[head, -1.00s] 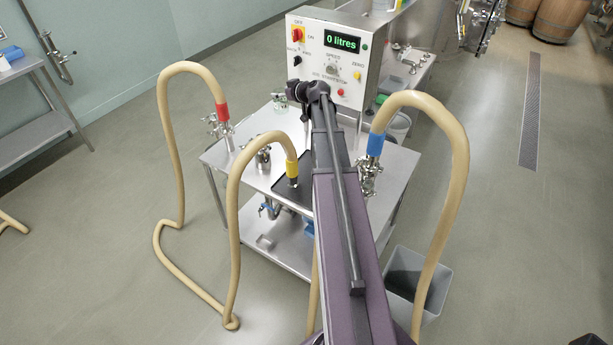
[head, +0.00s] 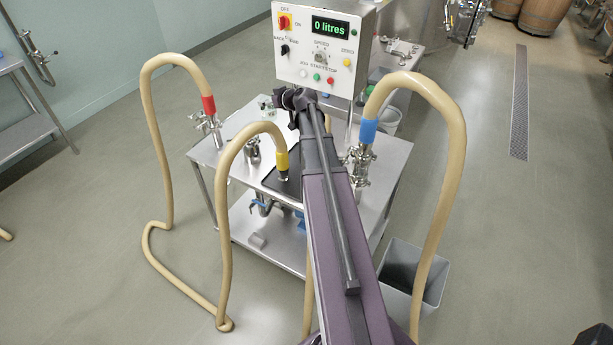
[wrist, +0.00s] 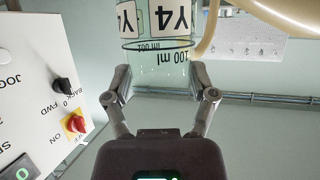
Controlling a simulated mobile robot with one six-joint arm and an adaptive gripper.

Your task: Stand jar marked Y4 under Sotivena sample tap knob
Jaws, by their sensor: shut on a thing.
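The clear jar marked Y4 (wrist: 170,45) is at the top middle of the wrist view, with white Y4 labels and a 100 ml mark. My gripper (wrist: 162,86) is shut on it, one finger on each side. The jar's far end is cut off by the picture's edge. In the head view my arm hides the gripper and jar, near the control panel (head: 318,45). I cannot make out a Sotivena sample tap knob or any such name in either view.
A steel trolley (head: 390,170) carries hose fittings, with red-banded (head: 150,130), yellow-banded (head: 228,200) and blue-banded (head: 455,150) hoses looping around it. A grey bin (head: 432,282) stands on the floor at right. Open floor lies right of it.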

